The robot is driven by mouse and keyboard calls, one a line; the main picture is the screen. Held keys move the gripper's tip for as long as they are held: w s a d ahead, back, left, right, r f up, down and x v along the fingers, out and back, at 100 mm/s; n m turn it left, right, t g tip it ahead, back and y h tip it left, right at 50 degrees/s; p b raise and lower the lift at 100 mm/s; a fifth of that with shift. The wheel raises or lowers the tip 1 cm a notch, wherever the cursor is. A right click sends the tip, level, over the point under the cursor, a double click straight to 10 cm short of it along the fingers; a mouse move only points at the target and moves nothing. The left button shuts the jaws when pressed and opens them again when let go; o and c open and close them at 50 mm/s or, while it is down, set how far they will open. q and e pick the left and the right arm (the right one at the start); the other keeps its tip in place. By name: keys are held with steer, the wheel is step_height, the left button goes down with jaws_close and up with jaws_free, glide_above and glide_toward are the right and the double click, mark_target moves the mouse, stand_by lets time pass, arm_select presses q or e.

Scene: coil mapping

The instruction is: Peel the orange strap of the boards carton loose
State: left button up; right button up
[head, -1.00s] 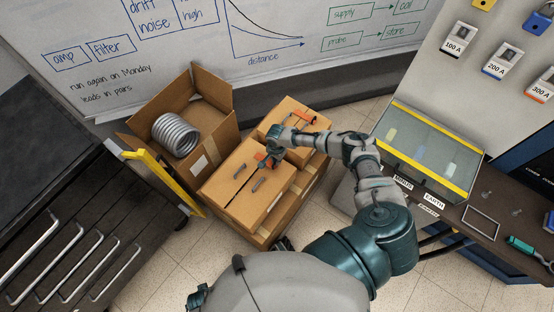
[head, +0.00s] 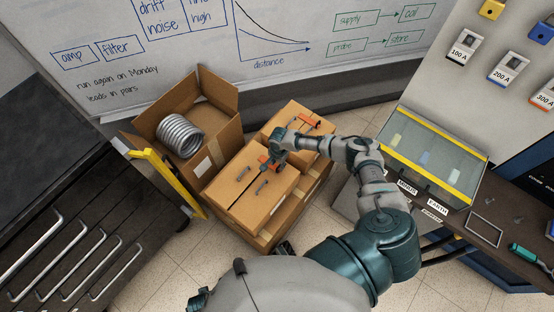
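Another orange strap (head: 306,122) lies on the back carton. I cannot read which carton is the boards carton. My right gripper (head: 274,162) points down at the front carton's strap, close to or touching it. Its fingers are too small and covered to tell open from shut. My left gripper is not in view.
An open carton (head: 213,151) holding a grey coil (head: 180,136) stands at the left. A yellow handle (head: 168,178) rises by the dark drawer cabinet (head: 70,235). A glass-topped case (head: 433,158) sits on the bench at the right. Whiteboard behind.

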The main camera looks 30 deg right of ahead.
step_height(320, 180, up, 11)
steer(key=shift+a+r, duration=0.15)
steer(key=shift+r, duration=0.05)
steer(key=shift+d+f, duration=0.1)
steer(key=shift+d, duration=0.15)
